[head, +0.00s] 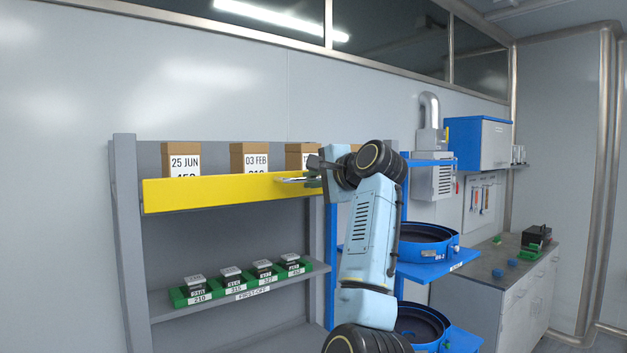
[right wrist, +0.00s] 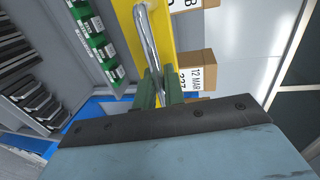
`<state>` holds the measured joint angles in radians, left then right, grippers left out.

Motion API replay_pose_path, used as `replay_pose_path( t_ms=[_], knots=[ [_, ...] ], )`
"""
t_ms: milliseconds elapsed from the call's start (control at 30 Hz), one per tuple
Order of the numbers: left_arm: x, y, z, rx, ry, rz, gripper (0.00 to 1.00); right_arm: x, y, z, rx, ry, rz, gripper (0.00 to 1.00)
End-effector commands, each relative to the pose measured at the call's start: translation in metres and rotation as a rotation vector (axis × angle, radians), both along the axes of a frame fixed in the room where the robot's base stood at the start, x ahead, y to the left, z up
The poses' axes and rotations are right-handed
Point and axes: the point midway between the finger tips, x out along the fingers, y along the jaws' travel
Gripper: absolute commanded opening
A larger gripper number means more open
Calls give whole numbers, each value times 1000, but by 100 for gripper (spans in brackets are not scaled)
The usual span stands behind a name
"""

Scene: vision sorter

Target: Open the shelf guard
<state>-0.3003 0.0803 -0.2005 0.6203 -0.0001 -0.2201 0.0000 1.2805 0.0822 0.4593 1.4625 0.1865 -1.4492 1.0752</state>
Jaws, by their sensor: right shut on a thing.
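The shelf guard (head: 220,191) is a long yellow panel across the front of the upper shelf, covering the lower part of the brown boxes. In the right wrist view the guard (right wrist: 165,45) runs along a metal bar handle (right wrist: 147,42). The handle also shows in the head view (head: 290,180) near the guard's right end. My right gripper (head: 312,182) is at that end; in the right wrist view its green fingers (right wrist: 160,88) are shut on the handle's near end. My forearm hides the shelf's right side. My left gripper is not in view.
Brown labelled boxes (head: 249,157) stand behind the guard. A green tray (head: 222,288) with several small dark items sits on the lower shelf. Blue round sieve-like pans (head: 425,240) on a blue stand and a grey workbench (head: 500,265) are to the right.

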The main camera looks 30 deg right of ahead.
Motion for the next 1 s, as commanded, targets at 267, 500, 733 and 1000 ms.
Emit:
replay_pose_path(
  t_ms=[267, 500, 733, 1000],
  knots=[
    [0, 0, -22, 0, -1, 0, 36, -4, 0, -9, 6, -82, -1, 0],
    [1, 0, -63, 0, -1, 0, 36, -10, -1, -22, 21, -260, -1, 0],
    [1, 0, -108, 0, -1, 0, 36, -16, -1, -35, 38, -475, 0, 0],
    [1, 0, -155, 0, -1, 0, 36, -19, -2, -49, 58, -730, -2, 0]
  ],
)
